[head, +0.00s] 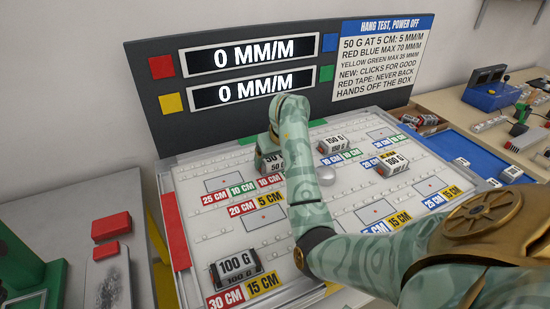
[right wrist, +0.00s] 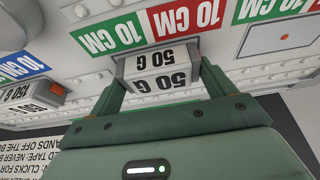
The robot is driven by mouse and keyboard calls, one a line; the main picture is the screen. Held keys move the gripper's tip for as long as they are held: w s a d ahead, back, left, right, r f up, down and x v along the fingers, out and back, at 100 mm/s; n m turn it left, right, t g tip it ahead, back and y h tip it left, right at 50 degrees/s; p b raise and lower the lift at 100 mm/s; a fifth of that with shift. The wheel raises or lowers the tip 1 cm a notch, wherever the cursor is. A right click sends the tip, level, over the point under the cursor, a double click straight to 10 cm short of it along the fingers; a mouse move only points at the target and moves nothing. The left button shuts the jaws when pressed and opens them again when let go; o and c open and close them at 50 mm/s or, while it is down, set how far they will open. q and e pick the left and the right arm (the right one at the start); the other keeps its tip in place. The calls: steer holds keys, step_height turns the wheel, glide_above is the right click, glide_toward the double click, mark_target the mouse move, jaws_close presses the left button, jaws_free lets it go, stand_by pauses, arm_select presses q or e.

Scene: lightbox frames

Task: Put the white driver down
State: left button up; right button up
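My right gripper (right wrist: 160,82) has its two green fingers on either side of a white and grey block marked 50 G (right wrist: 161,80), and they look closed against its sides. The block is at the board, beside the green and red 10 CM labels; I cannot tell whether it rests on the surface. In the head view the block (head: 272,161) is partly covered by my right arm, and the right gripper (head: 270,152) points down over it. No other thing looks like a white driver; I cannot tell if this block is it. My left gripper is not in view.
The white board (head: 185,190) carries colored CM labels, a 100 G block (head: 236,268) in front and 150 G blocks (head: 333,143) at the right. A dark display panel (head: 240,70) stands behind. Red boxes (head: 110,226) lie left; a blue tray (head: 460,150) lies right.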

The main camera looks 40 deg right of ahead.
steer(key=shift+o, duration=1.4)
steer(key=shift+r, duration=0.1)
steer(key=p+v, duration=0.6)
steer(key=v, duration=0.6)
steer(key=shift+s, duration=0.1)
